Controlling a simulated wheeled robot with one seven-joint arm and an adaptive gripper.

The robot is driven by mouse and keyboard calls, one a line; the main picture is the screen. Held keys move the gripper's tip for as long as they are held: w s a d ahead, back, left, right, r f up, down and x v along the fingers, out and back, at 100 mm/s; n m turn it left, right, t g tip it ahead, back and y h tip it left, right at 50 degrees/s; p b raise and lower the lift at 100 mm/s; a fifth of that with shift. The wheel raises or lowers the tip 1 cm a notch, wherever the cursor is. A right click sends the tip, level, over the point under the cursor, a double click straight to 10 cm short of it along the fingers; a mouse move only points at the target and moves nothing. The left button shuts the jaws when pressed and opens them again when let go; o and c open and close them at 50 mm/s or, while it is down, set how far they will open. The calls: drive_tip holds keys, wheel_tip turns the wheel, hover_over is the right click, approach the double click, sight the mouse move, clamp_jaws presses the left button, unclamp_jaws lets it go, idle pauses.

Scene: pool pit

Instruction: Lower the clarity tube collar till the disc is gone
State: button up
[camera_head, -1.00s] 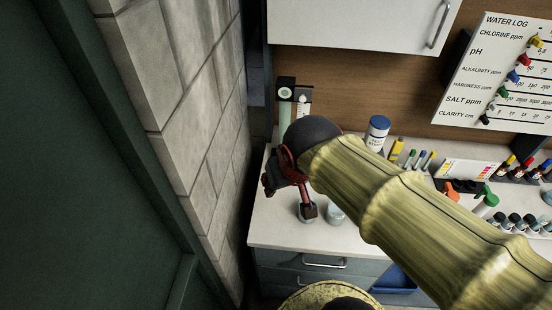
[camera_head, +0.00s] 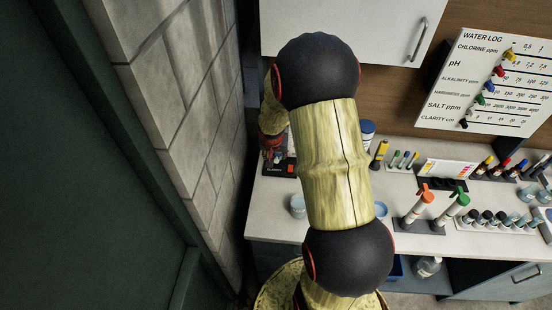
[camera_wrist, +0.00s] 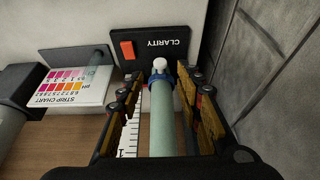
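The clarity tube (camera_wrist: 161,125) is pale green and runs down the middle of the wrist view to a black base (camera_wrist: 172,65) marked CLARITY, with a red-orange switch. A blue collar (camera_wrist: 152,78) rings the tube near a white rounded piece. A white scale strip (camera_wrist: 131,135) runs along the tube's left. My gripper (camera_wrist: 161,85) has its fingers on either side of the tube and collar, with a gap showing on the left. In the head view my gripper (camera_head: 271,141) is above the base (camera_head: 280,168); my arm hides most of the tube. The disc is not visible.
The block wall (camera_head: 205,150) stands close on the left. A cup (camera_head: 298,206), several bottles and orange and green-topped testers (camera_head: 420,203) stand on the white counter (camera_head: 275,226). The WATER LOG board (camera_head: 490,85) hangs at right.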

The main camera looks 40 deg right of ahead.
sight(276, 160)
drive_tip(key=b+x, duration=0.1)
drive_tip(key=x, duration=0.5)
drive_tip(key=shift+w+f, duration=0.1)
drive_tip(key=shift+f, duration=0.1)
drive_tip(key=shift+c, duration=0.9)
clamp_jaws()
